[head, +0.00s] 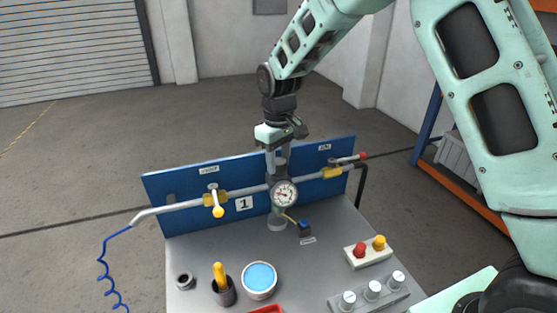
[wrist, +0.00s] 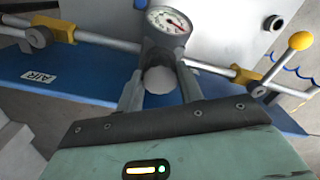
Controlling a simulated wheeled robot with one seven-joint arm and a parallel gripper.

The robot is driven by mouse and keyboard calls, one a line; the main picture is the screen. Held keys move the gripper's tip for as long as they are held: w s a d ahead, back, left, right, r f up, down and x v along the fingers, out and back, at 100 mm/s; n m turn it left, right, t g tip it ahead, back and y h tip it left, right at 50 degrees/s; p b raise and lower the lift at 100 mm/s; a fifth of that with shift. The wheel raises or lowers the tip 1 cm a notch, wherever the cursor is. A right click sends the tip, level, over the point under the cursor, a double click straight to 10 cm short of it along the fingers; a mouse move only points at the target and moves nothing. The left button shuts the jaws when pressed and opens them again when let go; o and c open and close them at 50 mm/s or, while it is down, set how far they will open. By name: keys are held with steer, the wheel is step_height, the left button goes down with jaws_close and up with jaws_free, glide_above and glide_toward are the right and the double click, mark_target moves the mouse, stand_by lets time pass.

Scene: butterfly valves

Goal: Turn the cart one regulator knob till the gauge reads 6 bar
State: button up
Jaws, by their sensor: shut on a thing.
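The regulator with its round white gauge (head: 285,194) stands mid-pipe on cart one, in front of the blue panel marked 1 (head: 244,204). My gripper (head: 277,152) points down from above onto the regulator's top. In the wrist view, my gripper's two fingers (wrist: 159,88) are shut on the pale round regulator knob (wrist: 160,79), one finger on each side. The gauge (wrist: 169,20) also shows at the top of the wrist view, with a red needle. Its numbers are too small to read. In the head view the fingers mostly hide the knob.
A yellow-handled valve (head: 216,203) is left on the pipe; a red-tipped valve (head: 345,167) is right. A small blue-handled valve (head: 305,226) sits below the gauge. A button box (head: 368,252), blue-topped tin (head: 259,280) and black cup (head: 224,291) stand on the cart top.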

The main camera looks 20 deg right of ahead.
steer(key=m, duration=0.5)
steer(key=shift+r+m, duration=0.15)
steer(key=shift+m, duration=0.15)
steer(key=m, duration=0.4)
steer(key=shift+p, duration=0.4)
steer(key=m+p, duration=0.1)
steer(key=m, duration=0.4)
steer(key=m+p, duration=0.1)
steer(key=m, duration=0.3)
steer(key=shift+w+p, duration=0.1)
steer(key=shift+p, duration=0.2)
steer(key=shift+m, duration=0.3)
steer(key=o, duration=1)
